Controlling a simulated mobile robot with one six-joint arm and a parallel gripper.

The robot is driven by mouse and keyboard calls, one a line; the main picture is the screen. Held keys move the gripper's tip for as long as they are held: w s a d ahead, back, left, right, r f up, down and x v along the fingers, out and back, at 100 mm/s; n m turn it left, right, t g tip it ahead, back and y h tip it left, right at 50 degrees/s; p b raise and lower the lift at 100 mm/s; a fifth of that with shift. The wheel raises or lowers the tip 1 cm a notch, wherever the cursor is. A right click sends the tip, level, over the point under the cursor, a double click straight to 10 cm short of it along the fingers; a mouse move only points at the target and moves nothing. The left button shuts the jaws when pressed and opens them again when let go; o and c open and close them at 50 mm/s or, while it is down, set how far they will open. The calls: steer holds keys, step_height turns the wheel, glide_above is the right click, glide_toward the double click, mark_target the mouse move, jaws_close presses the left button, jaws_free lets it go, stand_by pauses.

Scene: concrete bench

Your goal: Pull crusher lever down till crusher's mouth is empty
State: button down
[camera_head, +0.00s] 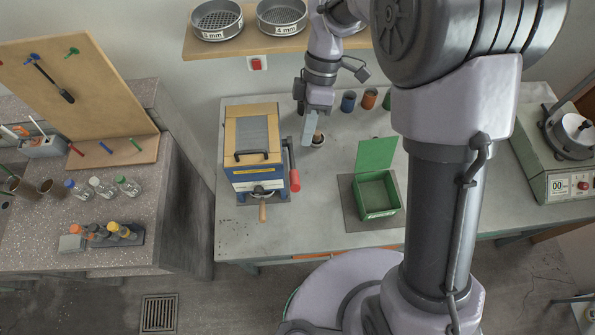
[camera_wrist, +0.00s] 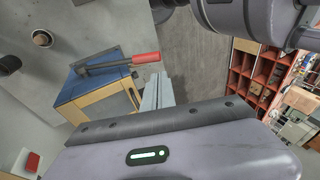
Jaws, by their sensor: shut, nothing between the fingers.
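My gripper (camera_head: 309,138) is shut and empty, above the bench to the right of the crusher and apart from the lever. Its fingers (camera_wrist: 156,93) also show in the wrist view. The inside of the crusher's mouth is not visible.
A wooden handle (camera_head: 262,213) sticks out at the crusher's front. A green open-lidded box (camera_head: 378,192) is to the right. Coloured cups (camera_head: 369,99) stand behind; a sieve shelf (camera_head: 232,46) is above.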

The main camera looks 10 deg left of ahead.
mark_target(296, 184)
steer(key=x, duration=1.3)
steer(key=shift+r+b, duration=0.1)
steer(key=shift+b, duration=0.25)
